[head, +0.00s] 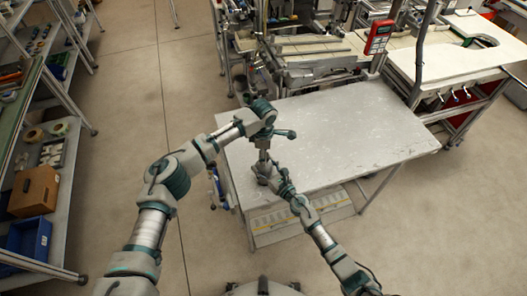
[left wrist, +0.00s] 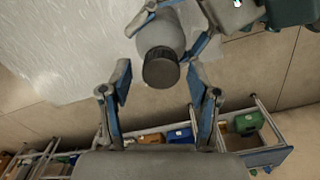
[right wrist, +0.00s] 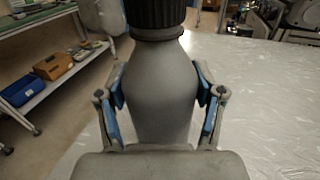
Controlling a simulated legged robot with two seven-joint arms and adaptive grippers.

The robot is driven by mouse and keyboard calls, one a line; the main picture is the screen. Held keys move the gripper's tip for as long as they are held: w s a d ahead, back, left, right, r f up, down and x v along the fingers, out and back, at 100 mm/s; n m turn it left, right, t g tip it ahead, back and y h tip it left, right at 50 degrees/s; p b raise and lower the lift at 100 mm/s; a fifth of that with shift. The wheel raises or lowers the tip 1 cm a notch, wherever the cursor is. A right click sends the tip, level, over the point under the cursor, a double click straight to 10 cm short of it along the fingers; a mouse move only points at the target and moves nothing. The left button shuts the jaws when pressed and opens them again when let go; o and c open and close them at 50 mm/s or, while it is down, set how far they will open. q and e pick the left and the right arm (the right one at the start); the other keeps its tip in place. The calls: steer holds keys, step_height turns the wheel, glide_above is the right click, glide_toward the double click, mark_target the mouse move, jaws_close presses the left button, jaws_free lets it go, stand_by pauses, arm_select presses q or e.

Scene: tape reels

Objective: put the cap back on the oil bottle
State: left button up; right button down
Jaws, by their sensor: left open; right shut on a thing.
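A grey bottle (right wrist: 158,85) with a ribbed black cap (right wrist: 157,14) on its neck stands upright in the right wrist view. My right gripper (right wrist: 162,95) is shut on the bottle's body, one finger on each side. In the left wrist view the cap (left wrist: 161,68) is seen from above, with the bottle (left wrist: 162,32) behind it. My left gripper (left wrist: 158,88) is open, its fingers apart on both sides of the cap with gaps. In the head view my left gripper (head: 262,153) points down above my right gripper (head: 264,172). How tightly the cap sits cannot be told.
A white table (head: 340,135) lies below, its right part clear. Shelves (head: 50,150) with a brown box (head: 35,190) and a blue bin (head: 28,237) stand at the left. Machinery (head: 310,55) borders the table's far edge.

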arm_select(q)
jaws_close()
steer(key=m, duration=0.6)
steer(key=shift+w+m, duration=0.15)
steer(key=shift+m, duration=0.25)
steer(key=m, duration=0.4)
steer(key=shift+w+m, duration=0.1)
steer(key=shift+m, duration=0.2)
steer(key=m, duration=0.5)
steer(key=shift+d, duration=0.1)
steer(key=m, duration=1)
steer(key=shift+w+d, duration=0.1)
steer(key=shift+d, duration=0.05)
steer(key=m, duration=0.3)
steer(key=shift+f, duration=0.1)
steer(key=m, duration=1)
steer(key=shift+s+m, duration=0.2)
steer(key=shift+m, duration=0.1)
steer(key=m, duration=0.6)
steer(key=shift+s, duration=0.1)
steer(key=shift+o, duration=0.5)
jaws_free()
steer(key=shift+d, duration=0.1)
arm_select(e)
steer(key=shift+s+a, duration=0.15)
steer(key=shift+a, duration=0.05)
